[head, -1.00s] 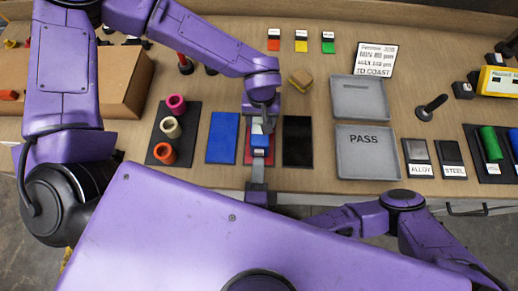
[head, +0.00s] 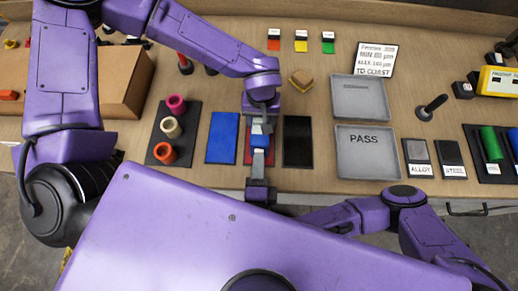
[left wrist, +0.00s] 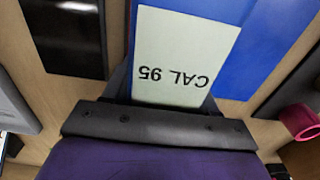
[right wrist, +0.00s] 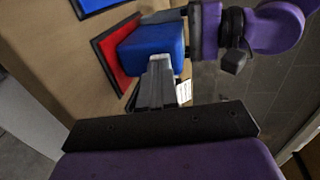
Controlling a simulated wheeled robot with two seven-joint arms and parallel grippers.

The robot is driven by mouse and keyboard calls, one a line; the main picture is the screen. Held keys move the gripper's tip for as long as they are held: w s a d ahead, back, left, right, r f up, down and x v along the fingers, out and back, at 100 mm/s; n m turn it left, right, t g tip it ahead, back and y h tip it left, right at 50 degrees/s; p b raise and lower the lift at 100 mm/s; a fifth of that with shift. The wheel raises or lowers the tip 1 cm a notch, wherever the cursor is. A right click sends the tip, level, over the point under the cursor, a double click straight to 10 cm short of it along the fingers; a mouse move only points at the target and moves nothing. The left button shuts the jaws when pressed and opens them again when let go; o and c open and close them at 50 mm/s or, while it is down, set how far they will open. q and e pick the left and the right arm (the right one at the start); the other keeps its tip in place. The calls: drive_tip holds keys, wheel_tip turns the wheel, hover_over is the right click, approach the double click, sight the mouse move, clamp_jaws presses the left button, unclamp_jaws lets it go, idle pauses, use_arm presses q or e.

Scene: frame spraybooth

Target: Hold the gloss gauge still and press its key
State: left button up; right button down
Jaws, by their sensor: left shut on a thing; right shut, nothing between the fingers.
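The gloss gauge is a blue block (head: 260,140) on the red mat (head: 247,155), mostly hidden under my left gripper (head: 261,117) in the head view. My left gripper is shut on the gauge from above. In the left wrist view a pale label (left wrist: 185,60) reading CAL 95 shows upside down; the fingers are largely hidden there. My right gripper (head: 258,152) is shut and empty, its fingers at the gauge's near side. In the right wrist view its fingertips (right wrist: 160,60) are close against the blue gauge (right wrist: 150,42); I cannot tell whether they touch. The key is hidden.
A blue mat (head: 222,138) lies left of the red mat and a black mat (head: 298,141) right of it. A rack mat (head: 187,118) with coloured rings stands further left. A PASS tray (head: 366,165) and another grey tray (head: 360,82) stand to the right.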

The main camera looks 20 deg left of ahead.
use_arm(q)
drive_tip(key=shift+f, duration=0.15)
use_arm(e)
drive_tip(key=shift+w, duration=0.2)
drive_tip(key=shift+s, duration=0.1)
drive_tip(key=v, duration=0.3)
drive_tip(key=f+v, duration=0.1)
drive_tip(key=shift+s+d, duration=0.1)
drive_tip(key=shift+s, duration=0.3)
use_arm(q)
drive_tip(key=o, duration=1.5)
use_arm(e)
drive_tip(key=shift+w, duration=0.1)
